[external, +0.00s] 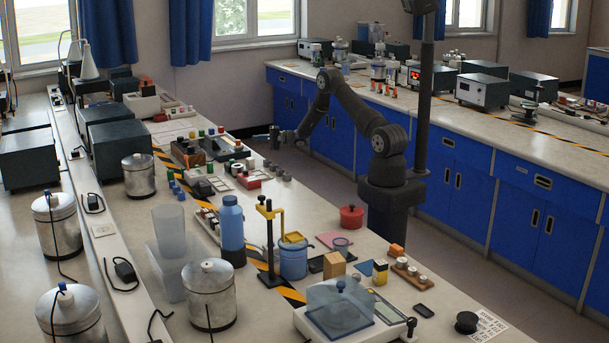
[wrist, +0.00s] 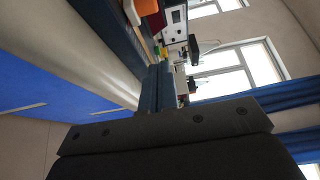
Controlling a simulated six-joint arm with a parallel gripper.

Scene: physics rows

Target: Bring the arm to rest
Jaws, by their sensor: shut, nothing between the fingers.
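My arm stands on a dark base beside the near bench and is folded, with its upper link raised and its forearm hanging down. My gripper (external: 276,137) is at the end of the arm, level and pointing left, near the far right edge of the near bench. It is small in the external view. In the wrist view the gripper (wrist: 161,80) shows its dark fingers together, with nothing held between them. It appears clear of the bench items.
The near bench (external: 385,262) carries bottles, metal vessels, a balance (external: 345,312), a red pot (external: 351,217) and small blocks. A long bench with blue cupboards (external: 462,195) runs behind the arm. A dark vertical post (external: 425,95) rises by the base. Floor between benches is free.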

